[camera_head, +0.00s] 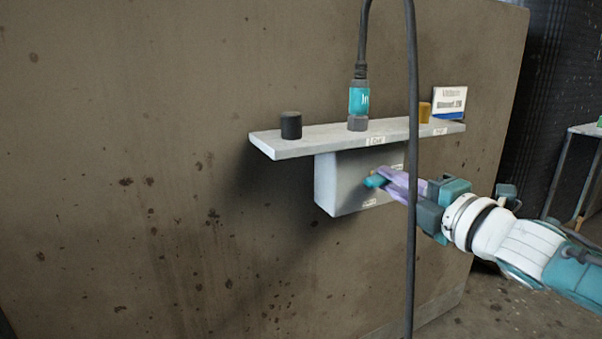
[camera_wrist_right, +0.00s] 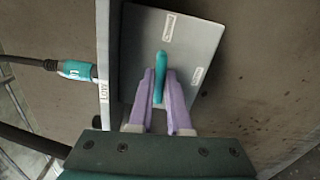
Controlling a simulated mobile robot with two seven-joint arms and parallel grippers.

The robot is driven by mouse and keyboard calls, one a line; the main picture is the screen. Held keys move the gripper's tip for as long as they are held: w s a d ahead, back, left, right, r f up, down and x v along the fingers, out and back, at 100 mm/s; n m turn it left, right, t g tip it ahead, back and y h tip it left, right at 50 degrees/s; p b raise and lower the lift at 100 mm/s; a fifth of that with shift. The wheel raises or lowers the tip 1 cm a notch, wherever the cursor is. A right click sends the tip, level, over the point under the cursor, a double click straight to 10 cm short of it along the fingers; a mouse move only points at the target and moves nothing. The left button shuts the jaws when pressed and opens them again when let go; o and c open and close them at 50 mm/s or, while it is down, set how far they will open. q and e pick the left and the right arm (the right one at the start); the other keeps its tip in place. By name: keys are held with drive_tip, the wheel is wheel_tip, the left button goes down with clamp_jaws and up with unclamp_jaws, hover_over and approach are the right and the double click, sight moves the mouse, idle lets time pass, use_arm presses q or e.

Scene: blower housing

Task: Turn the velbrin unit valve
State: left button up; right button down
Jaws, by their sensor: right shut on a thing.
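The valve has a teal handle (camera_head: 374,181) on the front of a grey box (camera_head: 340,185) under a wall shelf. In the right wrist view the teal handle (camera_wrist_right: 159,76) lies between the purple fingers of my right gripper (camera_wrist_right: 158,98). The fingers are shut on the handle, and its far end sticks out past them. In the head view my right gripper (camera_head: 392,183) reaches in from the right to the box front. The small labels on the box (camera_wrist_right: 169,27) are too small to read. My left gripper is not in view.
The grey shelf (camera_head: 290,143) holds a black cap (camera_head: 291,125), a teal connector (camera_head: 358,103), an orange knob (camera_head: 425,112) and a sign (camera_head: 450,102). A black cable (camera_head: 412,270) hangs in front of the shelf and crosses before my right gripper. A table (camera_head: 585,131) stands at far right.

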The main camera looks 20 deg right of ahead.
drive_tip(key=shift+m, duration=0.6)
drive_tip(key=c, duration=0.9)
unclamp_jaws()
drive_tip(key=shift+o, duration=0.2)
drive_tip(key=s+p, duration=0.4)
drive_tip(key=s, duration=0.6)
drive_tip(key=shift+d, duration=0.35)
